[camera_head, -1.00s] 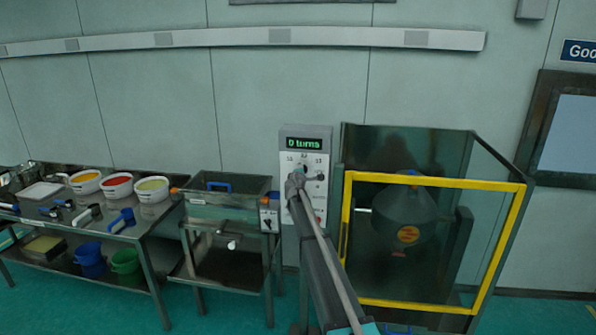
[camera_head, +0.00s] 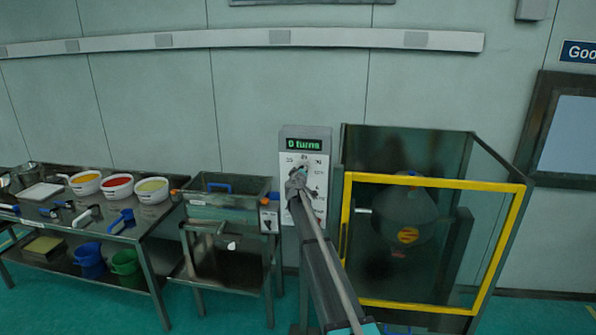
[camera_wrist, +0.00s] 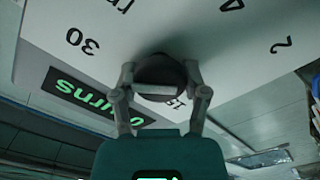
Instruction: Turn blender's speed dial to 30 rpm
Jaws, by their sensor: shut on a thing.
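The blender's control panel (camera_head: 288,160) is a white upright box left of the caged blender drum (camera_head: 405,215). Its green display (camera_head: 304,144) reads 0 turns. My gripper (camera_head: 299,174) is in front of the panel. In the wrist view my gripper (camera_wrist: 160,80) is shut on a round dark dial (camera_wrist: 160,68), one finger on each side. The panel face (camera_wrist: 200,30) there shows a 30 mark (camera_wrist: 82,40) to the left and 4 and 2 to the right. The dial's pointer is hidden. Part of a label below the dial is covered.
A yellow-framed guard (camera_head: 440,182) stands close to the right of the panel. A sieve machine (camera_head: 230,205) stands to the left. Further left a steel table (camera_head: 150,222) holds bowls and scoops.

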